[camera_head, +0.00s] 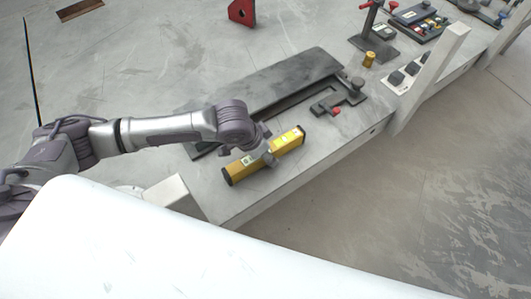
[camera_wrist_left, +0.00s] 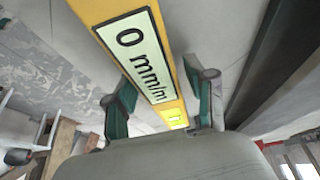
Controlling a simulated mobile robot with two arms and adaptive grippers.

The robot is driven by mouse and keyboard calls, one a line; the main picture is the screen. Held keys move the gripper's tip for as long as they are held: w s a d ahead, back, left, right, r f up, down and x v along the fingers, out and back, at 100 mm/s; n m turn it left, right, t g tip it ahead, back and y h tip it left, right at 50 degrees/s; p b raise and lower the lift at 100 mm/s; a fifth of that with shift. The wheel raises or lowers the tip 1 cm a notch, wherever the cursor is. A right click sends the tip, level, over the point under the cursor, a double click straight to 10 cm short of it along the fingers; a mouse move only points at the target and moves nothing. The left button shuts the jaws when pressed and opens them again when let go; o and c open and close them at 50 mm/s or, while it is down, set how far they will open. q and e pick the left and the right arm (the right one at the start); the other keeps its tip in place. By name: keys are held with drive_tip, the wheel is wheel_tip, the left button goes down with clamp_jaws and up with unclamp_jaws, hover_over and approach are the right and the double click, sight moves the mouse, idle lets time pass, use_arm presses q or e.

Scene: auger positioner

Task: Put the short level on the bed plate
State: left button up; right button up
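The short level is a yellow bar (camera_head: 290,143) with black end caps and a pale label. It appears to lie on the bench top near the front edge, in front of the bed plate. The bed plate is a long dark grey slab (camera_head: 300,80) running diagonally behind it. My left gripper (camera_head: 264,153) is over the middle of the level. In the left wrist view the level (camera_wrist_left: 138,45) runs between the two green-padded fingers (camera_wrist_left: 160,105), which stand apart with a gap visible on the left. Contact on the right is unclear. My right gripper is out of view.
A dark clamp-like part with a red tip (camera_head: 340,102) lies beside the plate's right end. A brass cylinder (camera_head: 369,59), a dark stand (camera_head: 374,45) and a white upright post (camera_head: 432,78) are farther right. A red bracket (camera_head: 241,12) stands at the back.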

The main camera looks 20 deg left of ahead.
use_arm(q)
clamp_jaws()
drive_tip(key=shift+r, duration=0.2)
drive_tip(key=shift+r, duration=0.3)
drive_tip(key=r, duration=0.2)
drive_tip(key=d+r, duration=0.1)
drive_tip(key=shift+d+r, duration=0.1)
drive_tip(key=shift+r, duration=0.3)
drive_tip(key=d+r+b, duration=0.1)
drive_tip(key=d+r, duration=0.5)
drive_tip(key=d, duration=0.4)
drive_tip(key=n+t+y, duration=0.1)
drive_tip(key=n+y, duration=0.2)
drive_tip(key=n, duration=0.5)
approach(275, 148)
drive_tip(key=w+a+r, duration=0.2)
drive_tip(key=a+r, duration=0.5)
drive_tip(key=a, duration=0.1)
drive_tip(key=shift+w, duration=0.15)
